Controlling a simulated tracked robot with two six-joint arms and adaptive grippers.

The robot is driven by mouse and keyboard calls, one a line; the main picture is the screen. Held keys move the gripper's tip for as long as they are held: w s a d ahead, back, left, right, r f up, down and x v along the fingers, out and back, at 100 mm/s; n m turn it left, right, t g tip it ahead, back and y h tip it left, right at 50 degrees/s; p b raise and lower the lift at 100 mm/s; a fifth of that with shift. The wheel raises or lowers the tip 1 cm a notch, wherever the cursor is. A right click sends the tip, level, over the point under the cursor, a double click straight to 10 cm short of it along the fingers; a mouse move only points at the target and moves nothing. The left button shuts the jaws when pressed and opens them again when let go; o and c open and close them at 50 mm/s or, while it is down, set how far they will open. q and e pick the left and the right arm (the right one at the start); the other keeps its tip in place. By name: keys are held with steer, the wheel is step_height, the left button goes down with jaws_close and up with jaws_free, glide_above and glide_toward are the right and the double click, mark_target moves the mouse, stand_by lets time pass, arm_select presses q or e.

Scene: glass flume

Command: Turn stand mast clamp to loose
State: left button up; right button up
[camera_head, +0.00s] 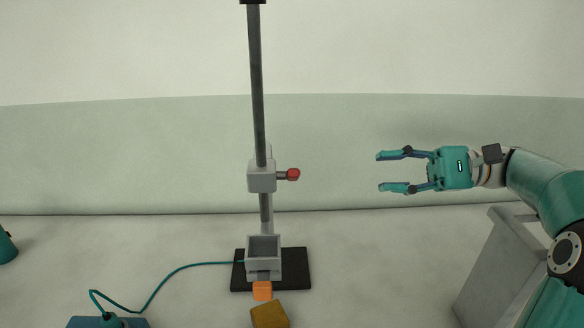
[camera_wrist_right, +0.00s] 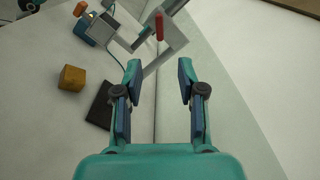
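The stand has an upright grey mast (camera_head: 257,90) on a black base plate (camera_head: 296,272). The mast clamp (camera_head: 261,176) is a light grey block around the mast, with a red knob (camera_head: 293,174) on its right side. In the right wrist view the red knob (camera_wrist_right: 159,26) shows beyond the fingertips, near the top. My right gripper (camera_head: 379,171) is open and empty, to the right of the knob and clearly apart from it, pointing left. It also shows in the right wrist view (camera_wrist_right: 159,72). My left gripper is not in view; a teal part (camera_head: 6,246) shows at the left edge.
A grey open box (camera_head: 263,262) sits low on the stand, with an orange block (camera_head: 262,291) in front. A brownish yellow block (camera_head: 270,315) lies nearer. A teal cable (camera_head: 190,267) runs left to a blue item (camera_head: 85,322). The space between gripper and knob is clear.

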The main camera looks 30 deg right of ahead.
mark_target(295, 180)
steer(key=p+x, duration=0.1)
steer(key=x, duration=1.5)
steer(key=shift+a, duration=0.1)
steer(key=shift+s, duration=0.1)
jaws_close()
